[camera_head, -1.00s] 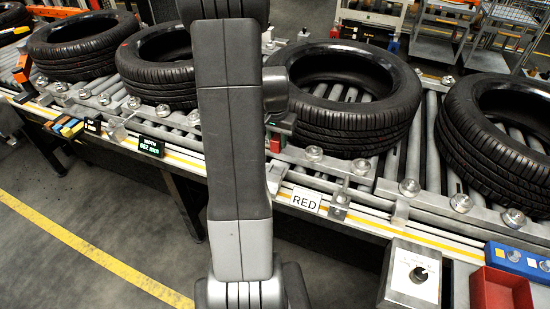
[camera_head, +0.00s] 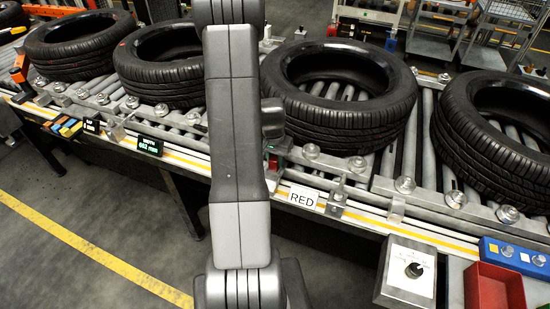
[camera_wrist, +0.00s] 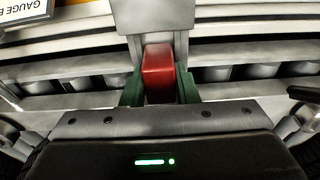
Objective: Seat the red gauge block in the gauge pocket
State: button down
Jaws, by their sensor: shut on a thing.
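My gripper (camera_wrist: 160,90) is shut on the red gauge block (camera_wrist: 159,70), with a green finger on each side of it. In the wrist view the block's far end meets the edge of a grey metal bracket (camera_wrist: 155,14) on the rail, which may be the gauge pocket. I cannot tell whether the block is inside it or just above it.
Several tyres lie on the roller conveyor; one tyre (camera_head: 340,95) is just behind my gripper. A gauge label (camera_wrist: 26,10) is at the wrist view's upper left. A knob box (camera_head: 409,271) and a red bin (camera_head: 494,287) stand at front right.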

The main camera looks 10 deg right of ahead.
aim_at(273, 160)
jog(key=shift+f, duration=0.15)
jog(key=c, duration=1.1)
grip_release()
jog(key=r, duration=0.8)
jog(key=s+r+b, duration=0.1)
jog(key=r, duration=0.3)
jog(key=shift+s+a+r, duration=0.1)
jog(key=shift+a+r, duration=0.05)
jog(key=shift+a, duration=0.25)
jog(key=f, duration=0.8)
jog(key=w+f, duration=0.1)
jog(key=f, duration=0.3)
jog(key=shift+w+d+f+p, duration=0.1)
jog(key=shift+d+f+p, duration=0.2)
jog(key=shift+d, duration=0.1)
jog(key=shift+r, duration=0.3)
